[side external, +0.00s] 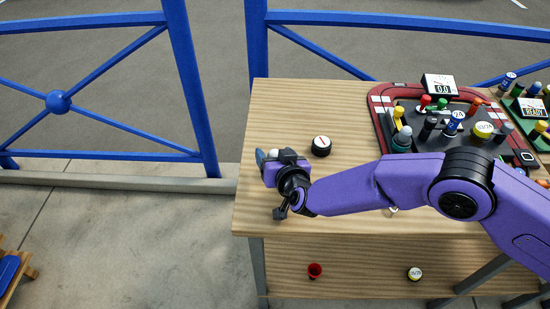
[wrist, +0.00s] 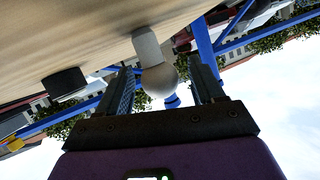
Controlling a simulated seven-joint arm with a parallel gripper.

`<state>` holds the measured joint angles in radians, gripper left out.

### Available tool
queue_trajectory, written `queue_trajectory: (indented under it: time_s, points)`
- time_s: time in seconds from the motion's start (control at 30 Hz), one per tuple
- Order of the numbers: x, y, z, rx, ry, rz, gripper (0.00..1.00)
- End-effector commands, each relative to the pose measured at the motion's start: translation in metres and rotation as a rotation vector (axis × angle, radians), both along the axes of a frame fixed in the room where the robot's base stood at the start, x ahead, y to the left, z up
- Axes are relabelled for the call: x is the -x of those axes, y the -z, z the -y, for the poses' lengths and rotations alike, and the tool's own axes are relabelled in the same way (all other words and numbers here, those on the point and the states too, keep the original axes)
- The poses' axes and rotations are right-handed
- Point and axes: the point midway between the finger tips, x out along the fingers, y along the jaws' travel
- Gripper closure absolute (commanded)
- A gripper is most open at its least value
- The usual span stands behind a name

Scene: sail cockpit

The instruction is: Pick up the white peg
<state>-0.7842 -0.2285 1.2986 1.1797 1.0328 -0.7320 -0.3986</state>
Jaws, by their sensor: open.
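The white peg, a short post with a round ball head, stands on the wooden table. In the wrist view the white peg (wrist: 158,72) appears between the two dark fingers of my gripper (wrist: 165,84), with gaps visible on both sides. In the side view only its pale head (side external: 273,153) shows, beside my gripper (side external: 267,158) near the table's left edge. My gripper is open and holds nothing. The peg's lower part is hidden by my gripper in the side view.
A black round puck with a white top (side external: 321,146) stands just right of my gripper; it also shows in the wrist view (wrist: 64,83). A red-rimmed board (side external: 381,128) with several coloured pegs is at the back right. A blue railing (side external: 190,90) runs behind the table.

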Motion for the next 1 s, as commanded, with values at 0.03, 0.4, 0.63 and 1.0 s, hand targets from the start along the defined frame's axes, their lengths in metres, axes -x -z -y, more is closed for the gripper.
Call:
queue_trajectory:
  time_s: [0.03,0.4,0.63,1.0]
  points:
    - [-0.001,0.0,0.0,-0.001,0.0,0.0,0.33]
    - [-0.001,0.001,0.0,0.0,0.0,0.0,0.75]
    - [-0.001,0.0,0.0,0.0,0.0,0.0,0.9]
    - [-0.001,-0.014,-0.001,-0.002,0.0,0.001,0.9]
